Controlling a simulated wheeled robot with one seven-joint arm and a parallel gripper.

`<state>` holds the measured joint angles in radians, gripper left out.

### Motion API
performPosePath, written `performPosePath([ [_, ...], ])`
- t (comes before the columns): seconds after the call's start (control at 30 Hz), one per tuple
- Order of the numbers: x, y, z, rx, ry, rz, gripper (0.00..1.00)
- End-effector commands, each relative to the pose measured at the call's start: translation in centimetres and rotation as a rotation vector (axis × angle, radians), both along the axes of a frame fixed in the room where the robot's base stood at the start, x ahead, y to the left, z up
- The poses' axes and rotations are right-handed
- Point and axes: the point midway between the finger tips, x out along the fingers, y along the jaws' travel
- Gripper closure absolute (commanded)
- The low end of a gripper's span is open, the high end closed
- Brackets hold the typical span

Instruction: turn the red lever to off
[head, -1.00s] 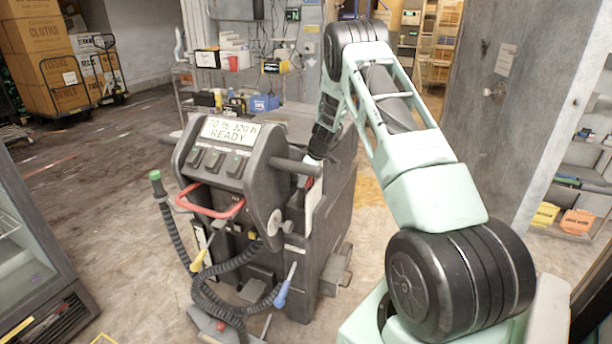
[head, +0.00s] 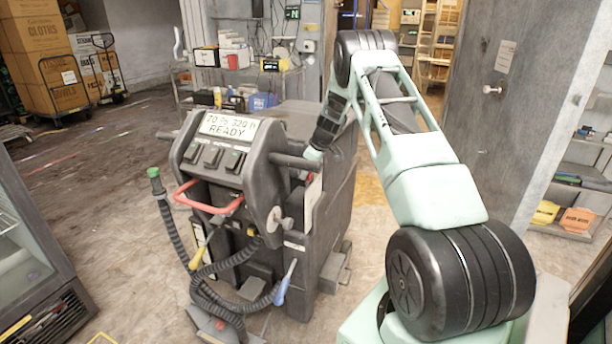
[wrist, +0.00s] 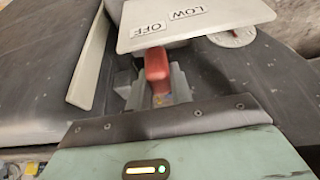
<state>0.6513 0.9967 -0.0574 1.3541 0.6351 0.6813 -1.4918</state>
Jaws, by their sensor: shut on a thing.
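The red lever (wrist: 157,66) is in the middle of the wrist view, between the grey fingers of my gripper (wrist: 158,84), which is shut on it. A pale label plate (wrist: 200,20) reading LOW and OFF lies just beyond the lever; the lever's red end is below the word OFF in the picture. I cannot tell its exact setting. In the head view my gripper (head: 313,155) is at the right side of the dark machine (head: 325,210), where only a small bit of red shows. The lever is mostly hidden there.
The machine's display (head: 228,126) reads READY. A red handle bar (head: 208,207) and a hose with a green tip (head: 154,173) are on its near side. Open floor lies left of the machine.

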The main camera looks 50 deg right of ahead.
Motion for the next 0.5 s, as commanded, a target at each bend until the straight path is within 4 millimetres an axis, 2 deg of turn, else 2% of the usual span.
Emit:
performPosePath([
  [0.3,0.01,-0.13,0.03,0.008,0.004,-0.002,1.00],
  [0.33,0.01,-0.14,0.04,0.008,0.004,-0.002,0.76],
  [0.4,0.01,-0.14,0.04,0.008,0.004,-0.002,0.56],
  [0.5,0.01,-0.14,0.04,0.008,0.004,-0.001,0.56],
])
